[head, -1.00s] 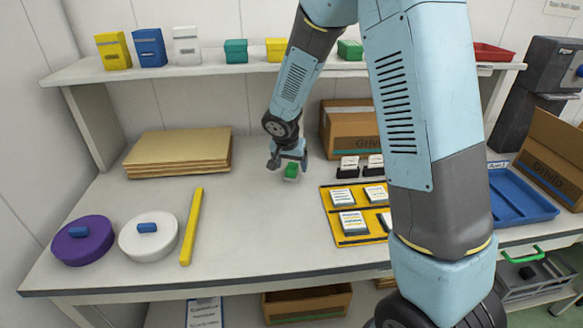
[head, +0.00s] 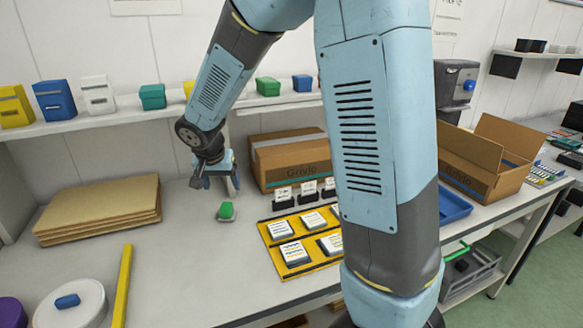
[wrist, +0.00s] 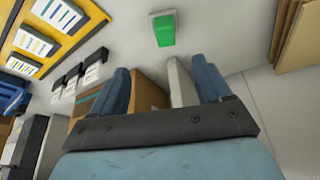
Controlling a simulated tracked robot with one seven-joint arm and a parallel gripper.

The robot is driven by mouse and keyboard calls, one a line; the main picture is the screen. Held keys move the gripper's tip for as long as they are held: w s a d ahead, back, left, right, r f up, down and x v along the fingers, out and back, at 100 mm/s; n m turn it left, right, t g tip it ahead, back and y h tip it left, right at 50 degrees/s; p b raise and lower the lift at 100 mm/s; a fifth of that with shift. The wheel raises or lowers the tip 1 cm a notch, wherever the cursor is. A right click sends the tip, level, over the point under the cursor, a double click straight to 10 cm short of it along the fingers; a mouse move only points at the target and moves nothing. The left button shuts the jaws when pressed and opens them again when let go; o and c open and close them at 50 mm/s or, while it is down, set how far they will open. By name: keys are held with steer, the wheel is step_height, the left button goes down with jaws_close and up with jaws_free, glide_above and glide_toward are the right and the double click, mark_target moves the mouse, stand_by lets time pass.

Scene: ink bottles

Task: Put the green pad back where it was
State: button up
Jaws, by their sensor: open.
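The green pad (head: 226,210) is a small green block on a pale base. It rests on the white bench, left of the yellow mat and in front of the closed carton. My gripper (head: 215,180) is open and empty, above and behind the pad, with its fingers apart from it. In the wrist view the green pad (wrist: 164,30) lies beyond the fingertips of my open gripper (wrist: 164,80). Nothing is between the fingers except the background.
The yellow mat (head: 272,233) holds several white labelled blocks. Small black holders with cards stand behind it, before the closed carton (head: 290,160). Brown boards (head: 95,212) are stacked at left; a yellow bar (head: 122,285) lies nearer. The shelf (head: 130,110) holds coloured boxes. Bench around the pad is clear.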

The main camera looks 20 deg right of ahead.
steer(key=s+d+r+n, duration=0.2)
steer(key=s+d+r, duration=0.9)
steer(key=s+r, duration=0.1)
steer(key=s+d+r+n, duration=0.1)
steer(key=s+d+r, duration=0.1)
steer(key=s, duration=0.5)
steer(key=s+d+r+n+t+y, duration=0.1)
steer(key=s+d+r, duration=0.1)
steer(key=s, duration=0.5)
steer(key=shift+s+t+y, duration=0.3)
steer(key=shift+s, duration=0.05)
